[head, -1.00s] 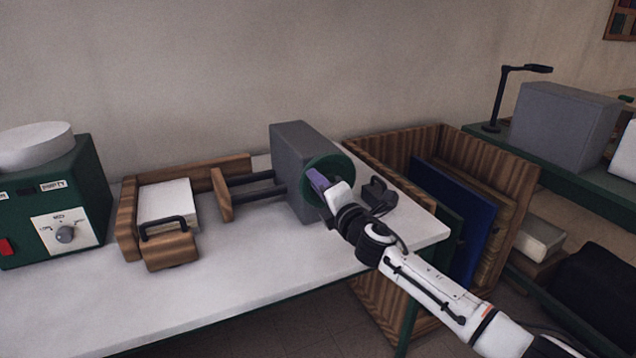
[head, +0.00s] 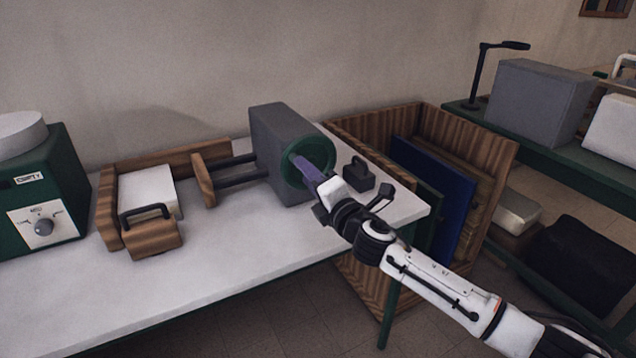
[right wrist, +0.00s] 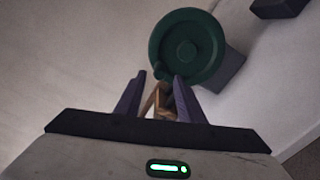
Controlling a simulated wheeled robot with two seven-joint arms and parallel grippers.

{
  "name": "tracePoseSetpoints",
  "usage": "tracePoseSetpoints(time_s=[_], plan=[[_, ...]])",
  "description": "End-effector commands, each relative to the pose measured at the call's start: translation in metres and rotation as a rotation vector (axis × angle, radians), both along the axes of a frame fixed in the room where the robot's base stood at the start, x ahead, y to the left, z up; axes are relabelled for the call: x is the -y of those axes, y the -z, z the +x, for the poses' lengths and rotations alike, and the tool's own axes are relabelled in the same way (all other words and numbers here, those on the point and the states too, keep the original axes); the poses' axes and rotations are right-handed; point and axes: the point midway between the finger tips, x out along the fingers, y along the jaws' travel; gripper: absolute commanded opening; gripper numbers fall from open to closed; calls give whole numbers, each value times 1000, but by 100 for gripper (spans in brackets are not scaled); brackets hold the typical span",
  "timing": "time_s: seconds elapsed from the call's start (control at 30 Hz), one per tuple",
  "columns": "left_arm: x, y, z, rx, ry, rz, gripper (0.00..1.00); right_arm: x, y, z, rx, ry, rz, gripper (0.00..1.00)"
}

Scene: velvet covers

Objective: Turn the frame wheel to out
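The frame wheel (head: 321,147) is a green disc on the front end of a grey box (head: 268,140) on the white table. It also shows in the right wrist view (right wrist: 187,48), with a small green knob (right wrist: 161,70) at its lower left rim. My right gripper (head: 300,167) has purple fingers and overlaps the wheel's face in the head view. In the right wrist view its fingers (right wrist: 161,82) are apart, with the knob near the gap between their tips. I cannot tell whether they touch it. My left gripper is not in view.
A dark handled weight (head: 359,174) sits right of the wheel. A wooden crate (head: 500,150) with upright panels stands beyond the table edge. A green machine (head: 60,165) is far left.

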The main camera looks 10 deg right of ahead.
Motion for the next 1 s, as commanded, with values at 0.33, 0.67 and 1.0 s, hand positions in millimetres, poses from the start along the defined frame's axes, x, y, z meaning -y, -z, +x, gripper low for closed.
tracePoseSetpoints(time_s=[0.33,0.67,1.0], plan=[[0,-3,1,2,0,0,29,14,1,-46,-1,0,-1,35],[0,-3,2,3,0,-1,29,15,0,-52,0,0,0,35],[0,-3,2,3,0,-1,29,4,71,-90,-198,10,251,35]])
